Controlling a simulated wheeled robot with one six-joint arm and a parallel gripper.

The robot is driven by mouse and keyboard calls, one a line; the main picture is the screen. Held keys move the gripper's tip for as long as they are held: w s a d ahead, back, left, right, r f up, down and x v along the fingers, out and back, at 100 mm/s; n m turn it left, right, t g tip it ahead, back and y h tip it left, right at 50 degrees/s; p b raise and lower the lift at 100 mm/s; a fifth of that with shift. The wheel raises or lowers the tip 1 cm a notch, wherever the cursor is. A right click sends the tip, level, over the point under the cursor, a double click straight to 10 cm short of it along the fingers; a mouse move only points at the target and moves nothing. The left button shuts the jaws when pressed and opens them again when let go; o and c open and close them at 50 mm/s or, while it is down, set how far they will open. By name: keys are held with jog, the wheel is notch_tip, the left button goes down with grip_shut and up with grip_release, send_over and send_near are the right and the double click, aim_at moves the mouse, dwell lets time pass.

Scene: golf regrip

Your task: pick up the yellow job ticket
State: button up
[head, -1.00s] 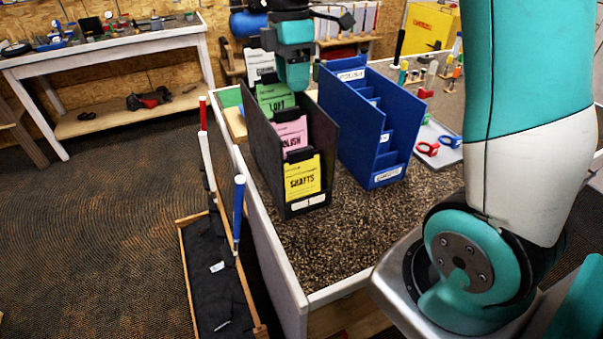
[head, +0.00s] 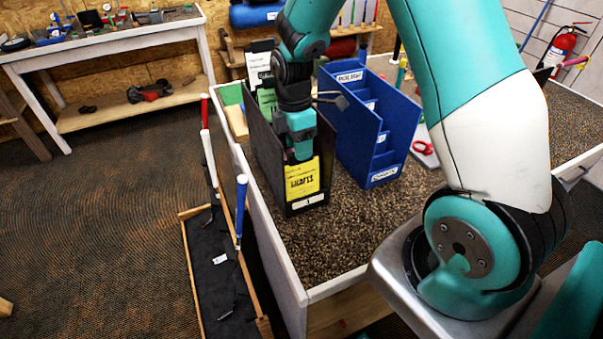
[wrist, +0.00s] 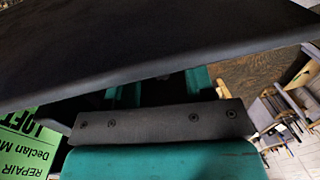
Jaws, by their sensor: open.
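The yellow job ticket (head: 302,180), printed SHAFTS, stands upright in the front slot of the black rack (head: 307,204) on the bench. My gripper (head: 301,150) is open and sits over the rack, just behind and above the yellow ticket in the head view. It covers the pink ticket and part of the ticket's top edge; I cannot tell if it touches the ticket. In the wrist view, my gripper (wrist: 160,120) is close to a dark panel, and a green ticket (wrist: 25,145) shows at the left. The yellow ticket is not visible there.
A blue stepped rack (head: 370,130) stands right of the black rack. A white ticket (head: 258,68) is at the black rack's back. Blue-gripped (head: 240,205) and red-gripped clubs stand along the bench's left edge. The speckled bench top (head: 325,245) in front is clear.

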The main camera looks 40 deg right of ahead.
aim_at(302, 179)
jog(key=shift+s+f+p, duration=0.15)
jog(key=shift+f+p, duration=0.15)
jog(key=shift+f, duration=1.15)
grip_shut()
jog(key=shift+r, duration=0.15)
